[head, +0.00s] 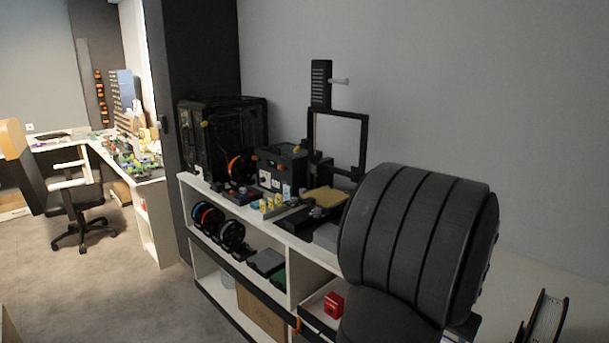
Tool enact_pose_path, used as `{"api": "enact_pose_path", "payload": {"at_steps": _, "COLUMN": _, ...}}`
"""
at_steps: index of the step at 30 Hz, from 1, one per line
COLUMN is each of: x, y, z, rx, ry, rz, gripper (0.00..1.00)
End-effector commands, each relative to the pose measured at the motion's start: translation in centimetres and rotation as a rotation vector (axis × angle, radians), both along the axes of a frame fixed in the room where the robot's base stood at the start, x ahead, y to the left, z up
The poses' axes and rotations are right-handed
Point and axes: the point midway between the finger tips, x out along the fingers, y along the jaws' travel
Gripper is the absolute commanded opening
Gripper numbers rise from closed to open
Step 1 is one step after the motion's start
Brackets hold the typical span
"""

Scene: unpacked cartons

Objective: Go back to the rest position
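My gripper does not show in the head view, so its opening and anything it may hold cannot be seen. A large dark grey, ribbed, rounded form (415,235) stands close to the camera at the right. I cannot tell whether it is part of my own body or a piece of furniture. It hides the right end of the white shelf unit (300,245).
The shelf unit bears a black box-like machine (222,140), a black frame machine (338,145) and small parts. Dark spools (232,236) and a red box (333,305) sit lower. An office chair (75,200) stands at the left. The grey floor (110,280) is clear.

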Motion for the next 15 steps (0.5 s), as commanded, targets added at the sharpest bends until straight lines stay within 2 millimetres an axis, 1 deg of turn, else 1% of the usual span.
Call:
{"api": "enact_pose_path", "payload": {"at_steps": 1, "x": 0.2, "y": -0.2, "z": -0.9, "rx": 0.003, "ry": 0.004, "rz": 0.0, "gripper": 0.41}}
{"api": "enact_pose_path", "payload": {"at_steps": 6, "x": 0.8, "y": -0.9, "z": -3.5, "rx": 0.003, "ry": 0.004, "rz": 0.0, "gripper": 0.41}}
{"api": "enact_pose_path", "payload": {"at_steps": 9, "x": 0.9, "y": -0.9, "z": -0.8, "rx": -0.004, "ry": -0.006, "rz": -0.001, "gripper": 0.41}}
{"api": "enact_pose_path", "payload": {"at_steps": 12, "x": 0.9, "y": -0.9, "z": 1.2, "rx": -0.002, "ry": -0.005, "rz": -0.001, "gripper": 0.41}}
{"api": "enact_pose_path", "payload": {"at_steps": 13, "x": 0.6, "y": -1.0, "z": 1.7, "rx": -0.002, "ry": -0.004, "rz": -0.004, "gripper": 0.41}}
{"api": "enact_pose_path", "payload": {"at_steps": 15, "x": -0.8, "y": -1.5, "z": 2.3, "rx": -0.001, "ry": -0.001, "rz": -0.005, "gripper": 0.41}}
